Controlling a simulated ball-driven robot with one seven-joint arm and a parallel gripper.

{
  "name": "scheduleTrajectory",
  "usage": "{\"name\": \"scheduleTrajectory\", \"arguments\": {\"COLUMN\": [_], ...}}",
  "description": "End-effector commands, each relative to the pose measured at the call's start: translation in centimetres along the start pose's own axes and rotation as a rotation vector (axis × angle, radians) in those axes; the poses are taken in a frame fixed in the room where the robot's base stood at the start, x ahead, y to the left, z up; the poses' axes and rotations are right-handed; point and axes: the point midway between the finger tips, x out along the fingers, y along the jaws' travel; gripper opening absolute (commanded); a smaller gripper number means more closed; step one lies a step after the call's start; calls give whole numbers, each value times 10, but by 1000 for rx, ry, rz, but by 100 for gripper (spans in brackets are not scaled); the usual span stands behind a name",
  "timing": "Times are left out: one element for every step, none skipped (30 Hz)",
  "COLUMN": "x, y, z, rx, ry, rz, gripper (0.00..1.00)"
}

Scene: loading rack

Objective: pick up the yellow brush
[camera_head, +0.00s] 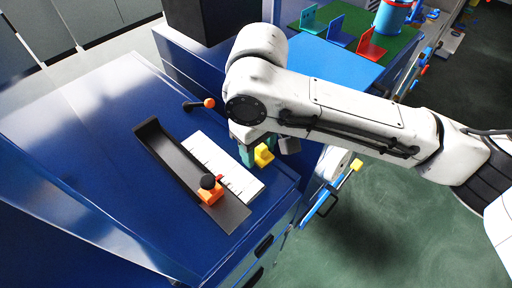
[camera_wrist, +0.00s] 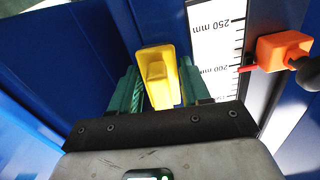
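The yellow brush (camera_wrist: 157,75) lies between the two green fingers of my gripper (camera_wrist: 159,66) in the wrist view. The fingers stand apart on either side of it, close to its sides; I see no clear grip on it. In the head view the yellow brush (camera_head: 263,155) shows as a small yellow block at the right edge of the blue bench top. My gripper (camera_head: 247,153) points down beside it there, partly hidden by the white arm.
Left of the brush in the head view lie a white millimetre scale (camera_head: 208,160) and a black channel (camera_head: 165,150) with an orange block (camera_head: 210,192) and black knob. An orange-tipped lever (camera_head: 208,103) stands behind. A blue bench top (camera_head: 90,130) spreads clear at left.

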Motion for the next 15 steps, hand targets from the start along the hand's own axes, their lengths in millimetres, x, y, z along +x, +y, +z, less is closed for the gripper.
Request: {"name": "scheduleTrajectory", "arguments": {"x": [0, 0, 0, 0, 0, 0, 0, 0, 0, 0, 0, 0, 0, 0, 0], "y": [0, 0, 0, 0, 0, 0, 0, 0, 0, 0, 0, 0, 0, 0, 0], "z": [0, 0, 0, 0, 0, 0, 0, 0, 0, 0, 0, 0, 0, 0, 0], "rx": [0, 0, 0, 0, 0, 0, 0, 0, 0, 0, 0, 0, 0, 0, 0], "ry": [0, 0, 0, 0, 0, 0, 0, 0, 0, 0, 0, 0, 0, 0, 0], "rz": [0, 0, 0, 0, 0, 0, 0, 0, 0, 0, 0, 0, 0, 0, 0], "gripper": [42, 39, 35, 32, 29, 25, 23, 20, 16, 13, 10, 9, 9, 9, 9]}}
